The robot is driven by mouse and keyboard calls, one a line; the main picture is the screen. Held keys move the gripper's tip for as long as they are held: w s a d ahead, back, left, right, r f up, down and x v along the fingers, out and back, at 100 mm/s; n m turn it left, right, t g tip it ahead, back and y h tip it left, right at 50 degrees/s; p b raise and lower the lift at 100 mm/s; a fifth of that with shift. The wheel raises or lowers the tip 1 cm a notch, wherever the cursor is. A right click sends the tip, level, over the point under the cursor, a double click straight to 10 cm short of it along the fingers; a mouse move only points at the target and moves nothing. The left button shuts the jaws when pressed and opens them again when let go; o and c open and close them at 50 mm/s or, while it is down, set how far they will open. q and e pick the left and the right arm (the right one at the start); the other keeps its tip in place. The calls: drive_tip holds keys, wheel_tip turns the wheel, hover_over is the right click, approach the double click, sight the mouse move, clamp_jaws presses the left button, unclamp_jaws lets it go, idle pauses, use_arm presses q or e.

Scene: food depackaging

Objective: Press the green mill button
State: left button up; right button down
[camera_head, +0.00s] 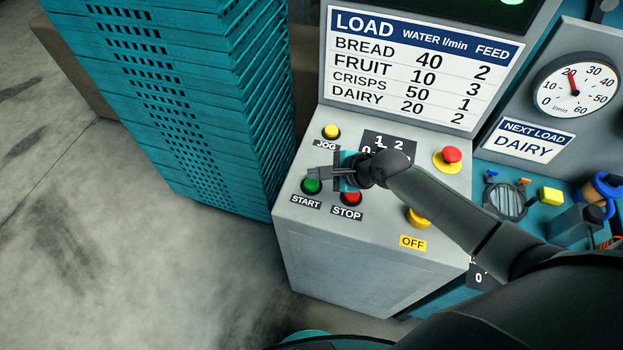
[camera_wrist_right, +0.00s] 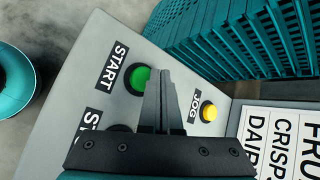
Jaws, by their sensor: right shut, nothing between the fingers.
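The green START button (camera_head: 311,186) sits at the lower left of the grey control panel (camera_head: 300,235). It also shows in the right wrist view (camera_wrist_right: 136,80), left of my fingers. My right gripper (camera_head: 310,172) is shut and empty. Its fingertips are over the panel just above the green button in the head view, between it and the yellow JOG button (camera_head: 331,132). In the right wrist view the shut fingers (camera_wrist_right: 165,75) lie between the green and yellow buttons. I cannot tell whether they touch the panel. My left gripper is not in view.
The red STOP button (camera_head: 351,198) is beside the green one. A red emergency button (camera_head: 451,155) and a yellow OFF knob (camera_head: 418,217) are to the right. Stacked teal crates (camera_head: 180,110) stand close to the panel's left. A sign board (camera_head: 420,75) rises behind.

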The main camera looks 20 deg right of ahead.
sight(316, 185)
wheel_tip(316, 185, up, 2)
drive_tip(key=shift+p, duration=0.9)
drive_tip(key=shift+r+p, duration=0.75)
drive_tip(key=shift+r, duration=0.45)
